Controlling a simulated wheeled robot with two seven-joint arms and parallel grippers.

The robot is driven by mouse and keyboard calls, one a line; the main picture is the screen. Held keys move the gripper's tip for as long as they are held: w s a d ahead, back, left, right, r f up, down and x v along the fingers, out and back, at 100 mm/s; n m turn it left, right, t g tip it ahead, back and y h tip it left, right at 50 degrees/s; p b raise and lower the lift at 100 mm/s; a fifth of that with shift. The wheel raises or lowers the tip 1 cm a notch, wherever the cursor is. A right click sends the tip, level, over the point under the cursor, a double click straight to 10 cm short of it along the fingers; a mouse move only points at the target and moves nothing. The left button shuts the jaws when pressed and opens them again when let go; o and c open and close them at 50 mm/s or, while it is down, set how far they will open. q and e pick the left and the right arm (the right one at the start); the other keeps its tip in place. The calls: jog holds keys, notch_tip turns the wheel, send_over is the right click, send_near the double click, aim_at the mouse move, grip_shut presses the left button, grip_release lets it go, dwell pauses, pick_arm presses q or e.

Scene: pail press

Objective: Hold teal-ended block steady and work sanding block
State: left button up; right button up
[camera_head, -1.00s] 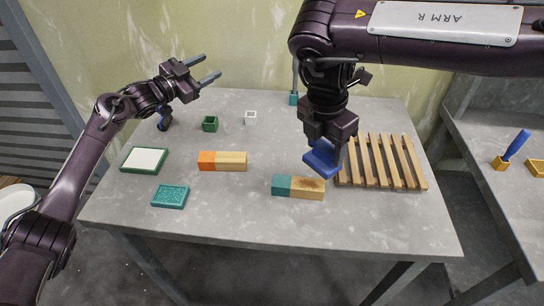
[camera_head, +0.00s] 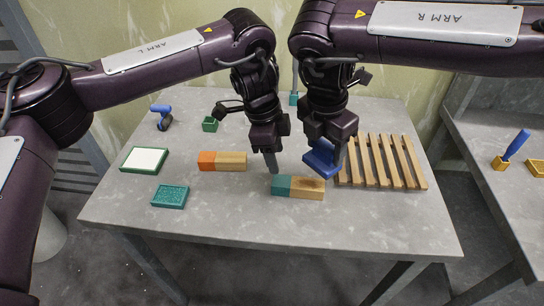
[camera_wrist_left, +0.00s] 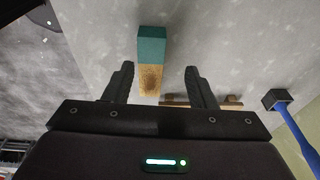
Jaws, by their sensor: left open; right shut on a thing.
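The teal-ended block (camera_head: 306,188) lies on the table near its front, teal at the left end and stained wood at the right. In the left wrist view the same block (camera_wrist_left: 151,50) lies between my open left fingers, apart from them. My left gripper (camera_head: 273,168) is open and empty, pointing down just behind the block's teal end. My right gripper (camera_head: 337,150) is shut on the blue sanding block (camera_head: 320,166), held just behind and above the block's wood end. My right fingers are partly hidden.
A slatted wooden rack (camera_head: 388,162) stands right of the block. The table's front is clear.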

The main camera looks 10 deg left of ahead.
aim_at(276, 180)
pick_arm(q)
jog(key=f, duration=0.6)
jog(key=s+f, duration=0.1)
jog(key=f, duration=0.1)
jog(key=shift+d+f, duration=0.3)
jog(key=shift+f, duration=0.1)
grip_shut()
dwell(1.0)
jog(key=shift+o, duration=0.8)
grip_release()
jog(key=shift+c, duration=0.4)
grip_shut()
